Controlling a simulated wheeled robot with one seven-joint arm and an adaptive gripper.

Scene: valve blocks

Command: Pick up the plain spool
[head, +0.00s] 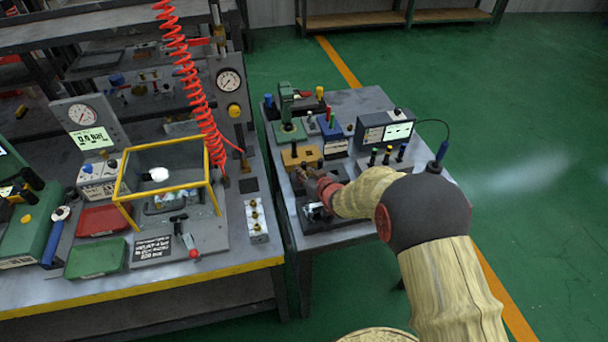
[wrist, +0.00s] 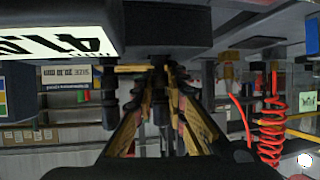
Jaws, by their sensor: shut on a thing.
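My gripper (head: 311,180) is over the left part of the small right-hand table, beside a tan block with dark pegs (head: 301,156). In the wrist view its two long fingers (wrist: 160,82) converge and are shut on a narrow dark piece, which I take to be the plain spool (wrist: 159,108). The fingers hide much of it, and its ends are unclear. In the head view my gripper and arm cover the held piece. Several dark spool-like pieces with coloured tops (head: 387,156) stand to the right of my gripper.
A meter box with a lit display (head: 385,131) stands at the right back. A green press-like stand (head: 288,118) and a blue block (head: 331,130) stand behind my gripper. The large bench (head: 235,268) with a yellow frame (head: 165,148) and red coiled hose (head: 190,80) is left, across a gap.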

